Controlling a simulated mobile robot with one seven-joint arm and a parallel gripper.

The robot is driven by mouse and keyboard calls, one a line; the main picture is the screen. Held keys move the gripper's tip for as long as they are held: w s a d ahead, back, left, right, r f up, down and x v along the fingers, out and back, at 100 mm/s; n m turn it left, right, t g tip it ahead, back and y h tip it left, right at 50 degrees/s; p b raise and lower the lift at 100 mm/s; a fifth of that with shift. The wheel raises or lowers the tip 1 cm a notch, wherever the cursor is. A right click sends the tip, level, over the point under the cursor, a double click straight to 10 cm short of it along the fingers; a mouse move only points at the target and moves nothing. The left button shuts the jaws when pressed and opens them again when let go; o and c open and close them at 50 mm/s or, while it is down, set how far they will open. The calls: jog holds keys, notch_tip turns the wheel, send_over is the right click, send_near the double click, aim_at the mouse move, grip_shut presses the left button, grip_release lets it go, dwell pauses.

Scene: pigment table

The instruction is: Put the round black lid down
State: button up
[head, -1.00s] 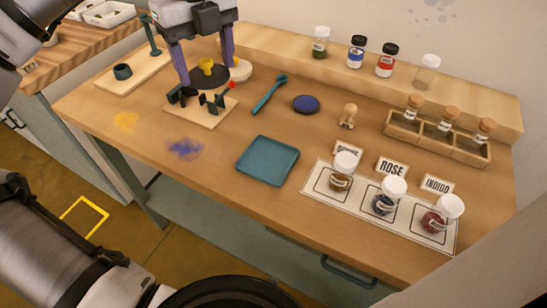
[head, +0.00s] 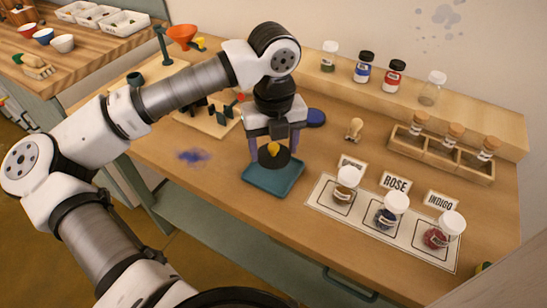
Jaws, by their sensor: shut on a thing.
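The lid is over the far part of the square teal tray (head: 262,184), whose near part is bare. I cannot tell whether the lid touches the tray or hangs just above it.
Right of the tray, several white-capped jars stand on a white card (head: 320,192) with name signs behind. A dark blue round thing (head: 316,117) lies close behind my gripper. A wooden stand (head: 215,125) is at the left. Bare table with a blue stain (head: 193,156) lies left of the tray.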

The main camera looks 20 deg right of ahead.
aim_at(274, 154)
jog(key=shift+f, duration=2.55)
jog(key=shift+f, duration=0.2)
jog(key=o, duration=1)
jog(key=shift+r, duration=0.1)
jog(key=shift+r, duration=0.1)
